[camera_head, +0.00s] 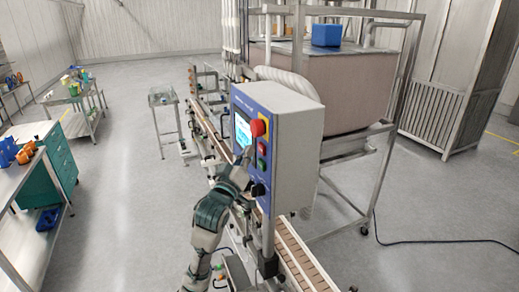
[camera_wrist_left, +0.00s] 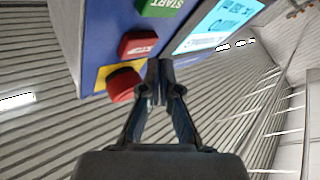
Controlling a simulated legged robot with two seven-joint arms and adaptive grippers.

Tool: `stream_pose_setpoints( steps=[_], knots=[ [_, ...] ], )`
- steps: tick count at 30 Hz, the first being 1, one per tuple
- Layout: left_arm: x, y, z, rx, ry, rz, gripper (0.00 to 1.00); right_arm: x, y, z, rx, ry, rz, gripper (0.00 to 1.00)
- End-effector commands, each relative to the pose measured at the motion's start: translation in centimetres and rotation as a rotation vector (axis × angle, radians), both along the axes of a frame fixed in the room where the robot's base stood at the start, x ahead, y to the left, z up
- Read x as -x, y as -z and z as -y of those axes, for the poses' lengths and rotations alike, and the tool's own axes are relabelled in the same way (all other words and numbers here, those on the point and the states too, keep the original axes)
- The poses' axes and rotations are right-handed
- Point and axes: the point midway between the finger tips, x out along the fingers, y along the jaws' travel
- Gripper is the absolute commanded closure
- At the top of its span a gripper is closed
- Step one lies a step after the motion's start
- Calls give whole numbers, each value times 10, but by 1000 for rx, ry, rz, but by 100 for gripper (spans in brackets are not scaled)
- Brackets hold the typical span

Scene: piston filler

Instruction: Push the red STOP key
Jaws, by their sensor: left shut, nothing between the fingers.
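The red STOP key (camera_wrist_left: 138,45) is on the blue front panel of a control box, between the green START key (camera_wrist_left: 163,6) and a red mushroom button (camera_wrist_left: 123,85) on a yellow plate. In the head view the STOP key (camera_head: 262,148) sits just below the mushroom button (camera_head: 258,128). My left gripper (camera_head: 247,154) is shut and empty in front of the panel, near the screen's edge. In the left wrist view its fingertips (camera_wrist_left: 160,70) appear beside and below the STOP key, not over it. The gap to the panel is hard to judge. My right gripper is out of view.
The control box (camera_head: 298,150) stands on a post beside a conveyor (camera_head: 300,262). A lit screen (camera_head: 243,133) and a black knob (camera_head: 258,189) share the panel. A metal-framed hopper (camera_head: 345,90) stands behind. Open floor (camera_head: 115,200) lies to the left.

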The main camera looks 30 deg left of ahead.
Motion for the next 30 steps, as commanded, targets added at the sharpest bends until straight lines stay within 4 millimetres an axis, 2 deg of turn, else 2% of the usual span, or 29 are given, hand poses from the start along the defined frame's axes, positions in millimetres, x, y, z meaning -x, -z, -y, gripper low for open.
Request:
stream_pose_setpoints(
  steps=[11, 30],
  knots=[
    [0, -1, 2, -1, 1, 0, 100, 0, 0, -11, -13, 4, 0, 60],
    [0, 0, 0, 0, 0, 0, 100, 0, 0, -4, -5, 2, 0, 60]
  ],
)
